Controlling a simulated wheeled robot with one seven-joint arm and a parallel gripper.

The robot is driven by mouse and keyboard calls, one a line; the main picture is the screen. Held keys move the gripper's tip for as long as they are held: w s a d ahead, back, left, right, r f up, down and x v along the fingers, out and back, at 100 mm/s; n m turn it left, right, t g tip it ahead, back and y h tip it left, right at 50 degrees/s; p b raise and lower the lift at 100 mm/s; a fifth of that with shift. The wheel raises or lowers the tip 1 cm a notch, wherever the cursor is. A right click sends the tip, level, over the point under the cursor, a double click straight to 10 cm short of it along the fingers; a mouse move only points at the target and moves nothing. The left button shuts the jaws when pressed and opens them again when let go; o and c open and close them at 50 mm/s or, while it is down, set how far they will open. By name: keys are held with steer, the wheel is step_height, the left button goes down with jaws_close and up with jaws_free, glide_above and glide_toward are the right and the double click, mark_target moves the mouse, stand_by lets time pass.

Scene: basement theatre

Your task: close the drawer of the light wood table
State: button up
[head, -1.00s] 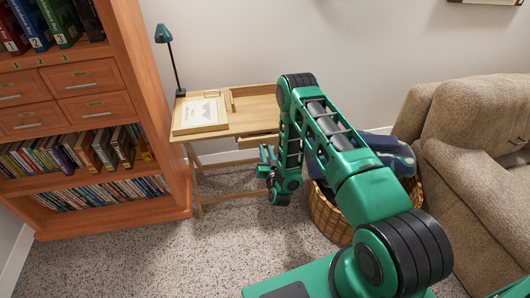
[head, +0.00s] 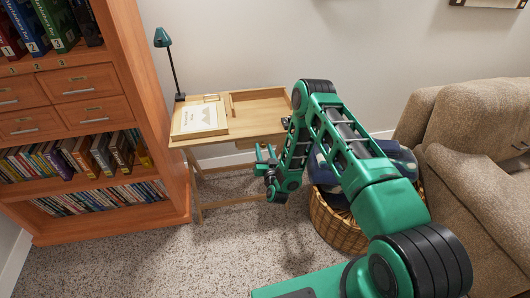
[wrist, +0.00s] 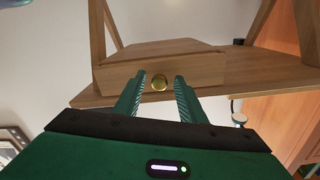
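The light wood table (head: 225,141) stands against the wall in the head view. Its drawer (head: 262,143) is under the right part of the tabletop, partly hidden by my arm and gripper. In the wrist view, which looks upside down, the drawer front (wrist: 120,76) lies close to the tabletop edge. How far it stands out is hard to tell. A round brass knob (wrist: 160,84) is on it. My gripper (wrist: 160,77) is open, its fingers apart on either side of the knob in the picture. Contact cannot be told. In the head view my gripper (head: 266,155) is just in front of the drawer.
An orange-brown bookcase (head: 155,100) stands close on the left. A wicker basket (head: 335,220) and a beige sofa (head: 470,150) are on the right. Carpet in front of the table is clear.

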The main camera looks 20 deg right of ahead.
steer(key=shift+s, duration=0.25)
steer(key=s, duration=1)
steer(key=shift+s+a, duration=0.2)
steer(key=shift+a, duration=0.2)
steer(key=shift+w, duration=0.1)
